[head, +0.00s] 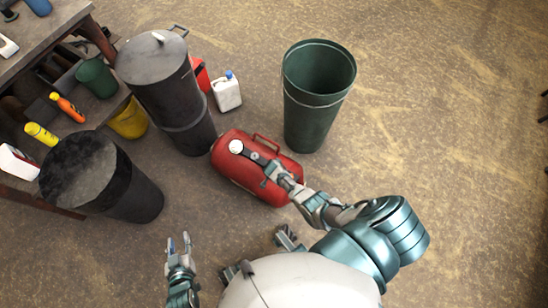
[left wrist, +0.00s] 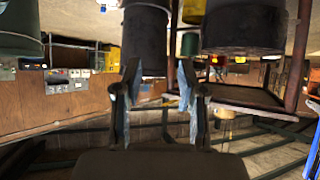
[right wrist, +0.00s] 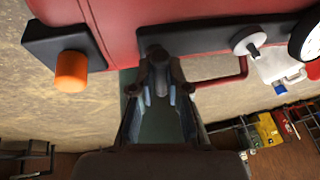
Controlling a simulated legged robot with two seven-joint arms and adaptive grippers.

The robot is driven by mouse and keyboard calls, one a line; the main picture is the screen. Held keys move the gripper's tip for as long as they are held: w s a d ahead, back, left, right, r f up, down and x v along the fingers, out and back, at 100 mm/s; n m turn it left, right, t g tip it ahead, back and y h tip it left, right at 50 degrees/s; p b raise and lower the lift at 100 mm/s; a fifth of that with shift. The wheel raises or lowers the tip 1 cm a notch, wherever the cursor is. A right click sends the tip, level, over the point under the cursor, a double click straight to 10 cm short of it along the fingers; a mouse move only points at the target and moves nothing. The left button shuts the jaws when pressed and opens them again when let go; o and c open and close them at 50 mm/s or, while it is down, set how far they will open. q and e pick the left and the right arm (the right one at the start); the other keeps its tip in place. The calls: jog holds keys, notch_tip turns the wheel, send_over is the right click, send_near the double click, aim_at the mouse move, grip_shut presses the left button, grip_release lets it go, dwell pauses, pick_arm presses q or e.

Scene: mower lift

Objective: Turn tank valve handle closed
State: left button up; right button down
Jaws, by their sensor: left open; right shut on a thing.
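The red tank (head: 232,174) lies on the floor in the middle of the head view, with a dark plate and a round white gauge on top. In the right wrist view the red tank (right wrist: 190,14) fills the top, with the dark plate (right wrist: 200,35), a pale knob (right wrist: 248,40) and part of the gauge (right wrist: 308,38). My right gripper (head: 272,169) is at the plate and shut on the valve handle; the fingertips (right wrist: 158,75) largely hide the handle, so its angle cannot be told. My left gripper (head: 179,243) is open and empty, left of and nearer than the tank.
A green bin (head: 310,115) stands right behind the tank. Two dark drums (head: 185,105) (head: 130,195) stand left, beside a cluttered workbench (head: 50,45). A white jug (head: 227,94) stands behind the tank. An orange cap (right wrist: 71,70) sits on a black block. Floor at right is clear.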

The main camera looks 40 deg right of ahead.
jog(key=shift+s+a+f+m, duration=0.15)
jog(key=shift+f+m, duration=0.05)
jog(key=shift+m, duration=0.3)
jog(key=c, duration=1.2)
grip_release()
jog(key=shift+w+r, duration=0.1)
jog(key=shift+w, duration=0.1)
jog(key=v, duration=1.1)
jog(key=shift+s+a+r, duration=0.1)
jog(key=shift+a+r, duration=0.05)
jog(key=shift+r, duration=0.2)
